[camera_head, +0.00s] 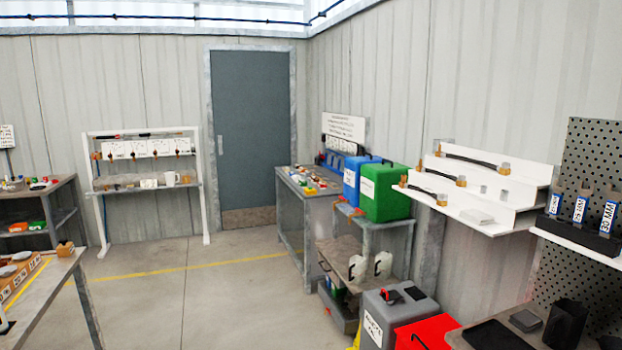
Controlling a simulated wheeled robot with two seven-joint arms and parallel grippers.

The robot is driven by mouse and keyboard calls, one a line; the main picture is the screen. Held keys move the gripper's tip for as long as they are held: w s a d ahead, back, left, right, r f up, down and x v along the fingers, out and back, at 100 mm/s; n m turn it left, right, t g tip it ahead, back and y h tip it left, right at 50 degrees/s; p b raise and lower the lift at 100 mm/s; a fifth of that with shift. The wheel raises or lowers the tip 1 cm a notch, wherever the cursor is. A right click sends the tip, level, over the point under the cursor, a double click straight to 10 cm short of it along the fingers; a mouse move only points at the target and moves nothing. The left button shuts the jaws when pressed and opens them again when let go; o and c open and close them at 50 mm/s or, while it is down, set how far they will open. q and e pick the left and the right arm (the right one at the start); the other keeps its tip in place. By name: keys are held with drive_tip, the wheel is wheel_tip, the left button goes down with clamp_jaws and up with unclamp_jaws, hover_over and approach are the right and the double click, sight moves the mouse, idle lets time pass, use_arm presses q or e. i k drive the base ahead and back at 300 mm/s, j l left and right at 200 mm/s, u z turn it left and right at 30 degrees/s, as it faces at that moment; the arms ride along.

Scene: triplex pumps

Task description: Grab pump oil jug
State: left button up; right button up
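Several jug-like containers stand along the right wall, and I cannot read which one is the pump oil jug. A blue jug (350,180) and a green jug (382,195), each with a white label and dark top handle, stand side by side on a grey stand (372,222). Two small white jugs (357,269) stand on the lower shelf below them. Neither of my grippers is in view.
A grey labelled container (392,322) and a red container (428,334) stand low in front. A white stepped wall shelf (490,190) juts out at right. A workbench (50,290) is at left. The middle floor (220,285) is clear.

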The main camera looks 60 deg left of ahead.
sight(356, 275)
drive_tip(key=i+j+u, duration=0.1)
drive_tip(key=j+u, duration=0.15)
drive_tip(key=j, duration=0.15)
drive_tip(key=i+j+u, duration=0.2)
drive_tip(key=j, duration=0.15)
drive_tip(key=j+u, duration=0.25)
drive_tip(key=j, duration=0.15)
drive_tip(key=i+j+u, duration=0.25)
drive_tip(key=i+j, duration=0.25)
drive_tip(key=j, duration=0.2)
drive_tip(key=i+j+u, duration=0.1)
drive_tip(key=i+j, duration=0.2)
drive_tip(key=j, duration=0.2)
drive_tip(key=i+j, duration=0.3)
drive_tip(key=j, duration=0.15)
drive_tip(key=i+j+u, duration=0.1)
drive_tip(key=i+j, duration=0.35)
drive_tip(key=j, duration=0.15)
drive_tip(key=i+j, duration=0.15)
drive_tip(key=j+z, duration=0.1)
drive_tip(key=z, duration=0.3)
drive_tip(key=i+j+z, duration=0.1)
drive_tip(key=z, duration=0.25)
drive_tip(key=j+z, duration=0.2)
drive_tip(key=z, duration=0.2)
